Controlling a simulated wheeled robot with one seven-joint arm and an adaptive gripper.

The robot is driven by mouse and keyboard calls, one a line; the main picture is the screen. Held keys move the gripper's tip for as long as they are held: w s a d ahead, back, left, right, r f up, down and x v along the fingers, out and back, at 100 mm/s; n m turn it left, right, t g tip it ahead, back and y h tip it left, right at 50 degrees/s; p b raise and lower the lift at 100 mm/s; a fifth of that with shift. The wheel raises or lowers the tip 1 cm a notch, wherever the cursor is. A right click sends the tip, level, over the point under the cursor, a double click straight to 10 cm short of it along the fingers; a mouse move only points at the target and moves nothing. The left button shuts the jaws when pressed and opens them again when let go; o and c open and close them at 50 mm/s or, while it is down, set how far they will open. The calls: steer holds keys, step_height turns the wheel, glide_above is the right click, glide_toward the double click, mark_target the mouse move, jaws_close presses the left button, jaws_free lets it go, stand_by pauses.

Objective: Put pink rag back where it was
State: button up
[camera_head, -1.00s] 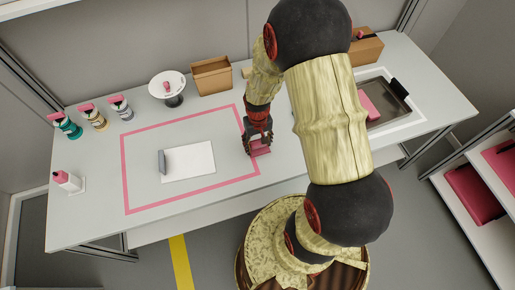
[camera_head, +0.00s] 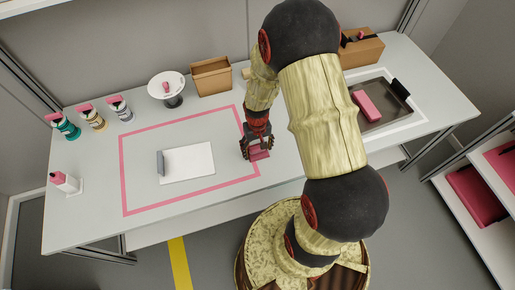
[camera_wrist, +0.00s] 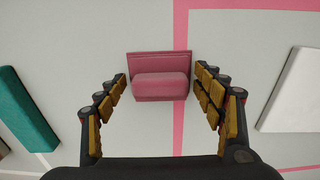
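The pink rag (camera_head: 260,155) lies on the white table, across the right side of the pink tape outline. In the wrist view it is a folded pink shape (camera_wrist: 160,88) with a thicker roll along its lower side, partly over the tape line. My gripper (camera_head: 257,146) is right above it in the head view. In the wrist view my gripper (camera_wrist: 160,80) has its fingers spread, one on each side of the rag, with a gap on both sides. The pink tape outline (camera_head: 122,170) encloses a white sheet (camera_head: 190,162) with a grey bar at its left end.
A dark tray (camera_head: 385,112) with a pink block (camera_head: 367,106) is at the right. Bottles (camera_head: 93,118), a round white stand (camera_head: 168,84) and an open cardboard box (camera_head: 211,77) line the back left. A teal block (camera_wrist: 25,108) shows in the wrist view. My arm hides part of the table.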

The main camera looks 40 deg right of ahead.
steer(key=shift+o, duration=0.4)
step_height(320, 180, up, 12)
steer(key=p, duration=0.4)
step_height(320, 180, up, 16)
steer(key=n+t, duration=0.1)
steer(key=t, duration=0.1)
glide_above(257, 148)
steer(key=a, duration=0.5)
steer(key=s+a+r+n+t, duration=0.2)
steer(key=s+a+r, duration=0.4)
steer(key=s+r, duration=0.6)
step_height(257, 148, up, 2)
steer(key=shift+a+r+t, duration=0.1)
steer(key=shift+a+t, duration=0.25)
steer(key=shift+t, duration=0.45)
